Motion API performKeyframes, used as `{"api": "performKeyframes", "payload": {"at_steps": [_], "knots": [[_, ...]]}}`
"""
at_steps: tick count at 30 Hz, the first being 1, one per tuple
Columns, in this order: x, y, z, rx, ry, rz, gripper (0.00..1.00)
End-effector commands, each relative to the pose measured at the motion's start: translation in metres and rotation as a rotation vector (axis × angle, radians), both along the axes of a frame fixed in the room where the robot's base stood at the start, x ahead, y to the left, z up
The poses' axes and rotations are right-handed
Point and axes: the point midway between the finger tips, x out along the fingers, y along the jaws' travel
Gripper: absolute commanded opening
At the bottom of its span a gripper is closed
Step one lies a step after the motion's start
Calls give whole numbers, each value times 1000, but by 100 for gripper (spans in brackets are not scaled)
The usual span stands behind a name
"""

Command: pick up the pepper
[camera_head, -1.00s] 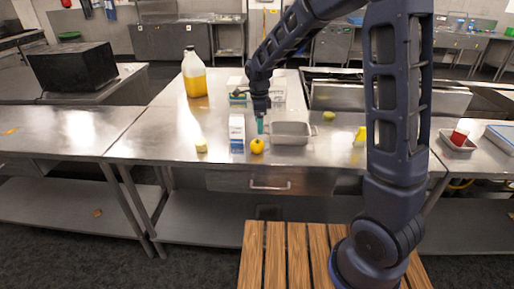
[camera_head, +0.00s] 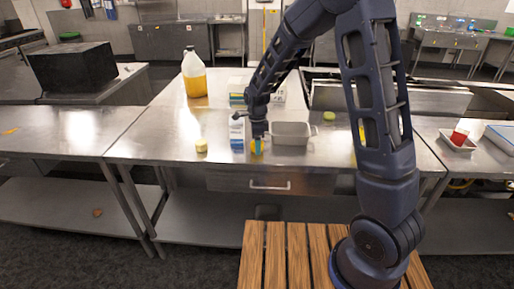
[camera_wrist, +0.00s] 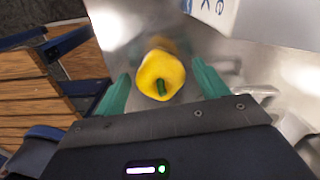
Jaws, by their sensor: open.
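The pepper (camera_wrist: 158,70) is yellow with a green stem. In the wrist view it sits on the steel table, between and just beyond the two green fingertips of my gripper (camera_wrist: 160,88). The fingers are apart, with a gap on either side of the pepper. In the head view the pepper (camera_head: 257,149) is near the table's front edge, partly hidden by my gripper (camera_head: 258,142), which is directly over it.
A white and blue carton (camera_head: 237,132) stands close on the left; it also shows in the wrist view (camera_wrist: 270,20). A grey metal pan (camera_head: 291,133) is on the right. A pale yellow item (camera_head: 201,146) lies farther left. A jug (camera_head: 194,78) stands behind.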

Motion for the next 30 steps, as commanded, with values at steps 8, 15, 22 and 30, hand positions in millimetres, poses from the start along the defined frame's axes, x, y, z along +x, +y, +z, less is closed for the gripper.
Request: {"api": "performKeyframes", "payload": {"at_steps": [8,15,22,30], "knots": [[0,0,-12,0,-1,-1,73],[0,0,-12,1,-1,0,37],[0,0,-12,1,-2,0,24],[1,1,1,3,-5,1,24]]}}
